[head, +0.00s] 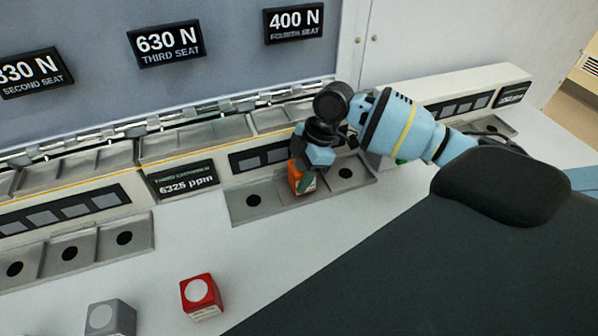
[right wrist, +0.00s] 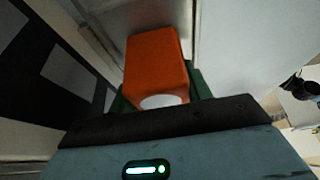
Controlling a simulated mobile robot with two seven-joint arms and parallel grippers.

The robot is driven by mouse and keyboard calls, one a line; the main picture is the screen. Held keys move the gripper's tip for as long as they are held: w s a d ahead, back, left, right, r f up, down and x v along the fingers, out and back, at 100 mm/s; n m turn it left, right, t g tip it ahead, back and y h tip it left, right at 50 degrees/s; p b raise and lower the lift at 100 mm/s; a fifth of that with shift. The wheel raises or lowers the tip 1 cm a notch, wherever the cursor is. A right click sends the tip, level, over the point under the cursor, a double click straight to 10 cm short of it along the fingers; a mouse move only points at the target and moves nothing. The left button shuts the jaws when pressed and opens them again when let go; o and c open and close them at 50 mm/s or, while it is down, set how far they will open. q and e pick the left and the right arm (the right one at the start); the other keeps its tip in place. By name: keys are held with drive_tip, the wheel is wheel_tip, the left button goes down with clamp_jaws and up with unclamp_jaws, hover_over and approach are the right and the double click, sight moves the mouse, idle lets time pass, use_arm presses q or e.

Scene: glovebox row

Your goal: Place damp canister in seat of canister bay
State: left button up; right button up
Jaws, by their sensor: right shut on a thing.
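My right gripper (head: 306,180) is shut on an orange block-shaped canister (head: 297,176). It holds the canister over the middle of the grey canister bay plate (head: 275,208), between two dark round seat holes. The middle seat is hidden by the canister and gripper, so I cannot tell whether the canister touches it. In the right wrist view, the orange canister (right wrist: 153,62) stands out in front of the gripper, with a pale round patch at its near end. My left gripper is not in view.
A red canister (head: 201,296) and a grey canister (head: 110,319) stand on the white bench at the front. Another plate with seat holes (head: 96,249) lies at left. A display reading 6325 ppm (head: 184,180) and a raised ledge run behind the plates.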

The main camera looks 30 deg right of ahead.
drive_tip(key=shift+f, duration=0.15)
drive_tip(key=o, duration=1)
drive_tip(key=shift+o, duration=0.2)
drive_tip(key=v, duration=1.2)
